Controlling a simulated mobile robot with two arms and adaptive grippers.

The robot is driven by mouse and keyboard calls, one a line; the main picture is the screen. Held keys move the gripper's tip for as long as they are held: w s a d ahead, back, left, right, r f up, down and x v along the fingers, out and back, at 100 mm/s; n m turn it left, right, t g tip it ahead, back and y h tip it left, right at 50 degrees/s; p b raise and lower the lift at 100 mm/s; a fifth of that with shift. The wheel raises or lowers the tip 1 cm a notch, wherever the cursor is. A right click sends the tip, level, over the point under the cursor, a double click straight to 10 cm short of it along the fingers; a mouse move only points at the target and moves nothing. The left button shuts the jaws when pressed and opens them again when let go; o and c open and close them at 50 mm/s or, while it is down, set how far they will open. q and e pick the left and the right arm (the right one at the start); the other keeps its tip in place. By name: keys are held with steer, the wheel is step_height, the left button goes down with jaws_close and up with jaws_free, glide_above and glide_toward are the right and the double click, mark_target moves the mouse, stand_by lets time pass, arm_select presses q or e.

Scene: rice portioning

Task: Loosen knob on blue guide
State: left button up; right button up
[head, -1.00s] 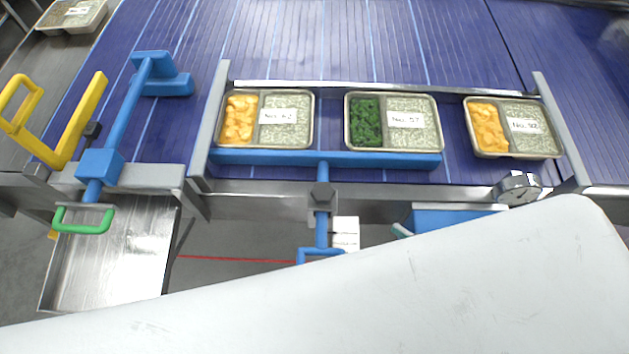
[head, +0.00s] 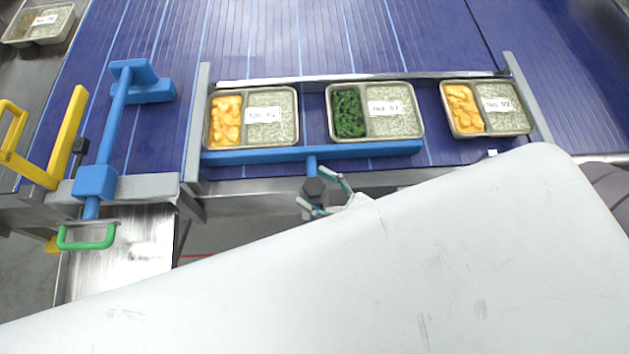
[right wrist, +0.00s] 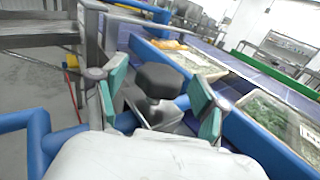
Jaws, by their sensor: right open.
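The blue guide (head: 240,156) is a long bar along the front of the conveyor, with a stem below its middle. Its dark knob (head: 314,188) sits on that stem at the belt's front edge. In the right wrist view the knob (right wrist: 158,80) is a dark faceted head on a grey post. My right gripper (head: 325,195) is open, with one teal-padded finger on each side of the knob. In the right wrist view the gripper (right wrist: 158,98) shows a gap between each pad and the knob. My left gripper is not in view.
Several food trays (head: 299,118) sit on the blue conveyor (head: 290,40) behind the guide. Another blue stem with a green handle (head: 86,244) and a yellow bracket (head: 68,135) stand at left. A metal chute (head: 125,260) lies below them. My white arm covers the lower right.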

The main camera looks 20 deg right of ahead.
steer(key=shift+w+a, duration=0.2)
steer(key=shift+w, duration=0.05)
steer(key=c, duration=1.2)
steer(key=shift+o, duration=0.2)
steer(key=shift+n+g+y, duration=0.4)
steer(key=shift+y, duration=0.1)
steer(key=shift+d+n+g+y, duration=0.1)
steer(key=shift+n+g+y, duration=0.6)
steer(key=shift+g+y, duration=0.1)
steer(key=n+g+y+b, duration=0.1)
steer(key=n+g+y, duration=0.1)
steer(key=g, duration=0.1)
steer(key=shift+f+n, duration=0.15)
steer(key=shift+n, duration=0.15)
steer(key=n+g+y+b, duration=0.2)
steer(key=n+g, duration=0.2)
steer(key=g, duration=0.1)
steer(key=shift+g, duration=0.4)
steer(key=shift+n+g+y+b, duration=0.4)
steer(key=shift+n+g+b, duration=0.45)
steer(key=shift+g, duration=0.85)
